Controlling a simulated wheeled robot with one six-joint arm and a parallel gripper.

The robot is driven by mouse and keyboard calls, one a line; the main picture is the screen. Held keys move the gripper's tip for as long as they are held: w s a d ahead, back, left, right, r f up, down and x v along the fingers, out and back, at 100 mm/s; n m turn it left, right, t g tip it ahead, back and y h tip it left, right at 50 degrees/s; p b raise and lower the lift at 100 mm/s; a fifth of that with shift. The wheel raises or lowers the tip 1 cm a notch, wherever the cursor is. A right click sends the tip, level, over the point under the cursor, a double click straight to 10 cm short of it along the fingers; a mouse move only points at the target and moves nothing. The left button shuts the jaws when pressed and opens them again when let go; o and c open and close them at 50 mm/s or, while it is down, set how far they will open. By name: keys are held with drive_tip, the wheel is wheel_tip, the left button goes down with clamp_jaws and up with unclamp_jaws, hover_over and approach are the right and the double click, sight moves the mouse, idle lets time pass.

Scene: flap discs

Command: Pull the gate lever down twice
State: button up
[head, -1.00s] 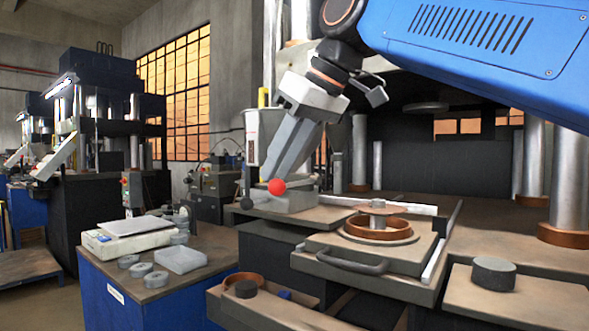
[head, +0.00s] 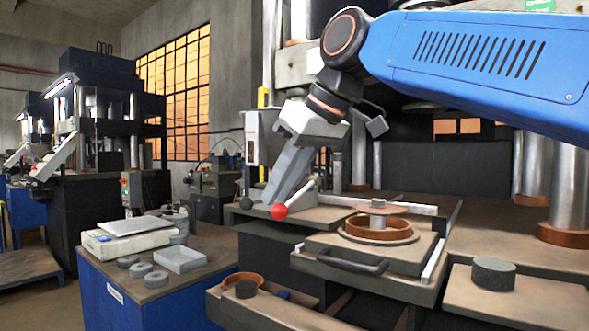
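The gate lever shows as a red ball knob (head: 280,212) on a pale rod (head: 301,194) that slopes down to the left, beside the grey hopper unit. The knob hangs low, at about the front edge of the shelf. My gripper (head: 274,196) points down and left. Its grey fingers are just above and behind the red knob, overlapping the lever in this view. I cannot tell whether they touch it. The gap between the fingers is not clear from this angle. A black ball knob (head: 246,203) sits just to the left.
A sliding tray (head: 340,268) with a handle holds a copper ring (head: 378,229). A dark disc stack (head: 493,273) stands on the right shelf. Steel columns stand behind.

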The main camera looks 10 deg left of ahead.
wheel_tip(320, 180, up, 10)
drive_tip(key=shift+f, duration=0.25)
idle(1.1)
idle(0.6)
